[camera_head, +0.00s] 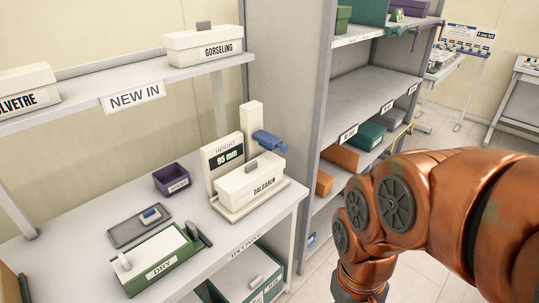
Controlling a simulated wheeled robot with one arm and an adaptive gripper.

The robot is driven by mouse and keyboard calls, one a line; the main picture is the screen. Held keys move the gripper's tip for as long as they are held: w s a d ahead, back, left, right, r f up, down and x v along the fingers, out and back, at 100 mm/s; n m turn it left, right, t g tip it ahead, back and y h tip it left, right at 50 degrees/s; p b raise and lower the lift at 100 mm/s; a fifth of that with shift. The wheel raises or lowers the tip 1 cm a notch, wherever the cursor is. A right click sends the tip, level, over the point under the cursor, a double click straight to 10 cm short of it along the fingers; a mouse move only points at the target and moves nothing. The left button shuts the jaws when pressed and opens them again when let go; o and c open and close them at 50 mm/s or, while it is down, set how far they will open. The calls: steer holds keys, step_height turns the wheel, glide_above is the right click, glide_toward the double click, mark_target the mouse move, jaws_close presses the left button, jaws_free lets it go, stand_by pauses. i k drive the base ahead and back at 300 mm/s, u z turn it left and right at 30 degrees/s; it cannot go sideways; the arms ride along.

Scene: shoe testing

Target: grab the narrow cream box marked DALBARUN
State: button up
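The narrow cream box marked DALBARUN (236,187) sits on the base of a cream height gauge (215,153) on the grey table. The gauge's display reads about 95 mm. A small grey knob stands on the box's lid. A blue piece (268,141) on the gauge's post is just above the back right end of the box; I cannot tell if they touch. My copper arm fills the right side and runs down past the bottom edge. My gripper is out of view.
On the table are a small purple bin (171,179), a grey tray (125,232) with a blue-and-white item, and a green box marked DRY (165,268). A shelf above holds a cream GORSELING box (203,45). A grey rack (312,110) stands right of the table.

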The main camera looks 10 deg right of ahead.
mark_target(238, 188)
steer(key=u, duration=0.05)
steer(key=k, duration=0.5)
steer(key=u, duration=1.1)
steer(key=i, duration=0.65)
steer(key=z, duration=0.45)
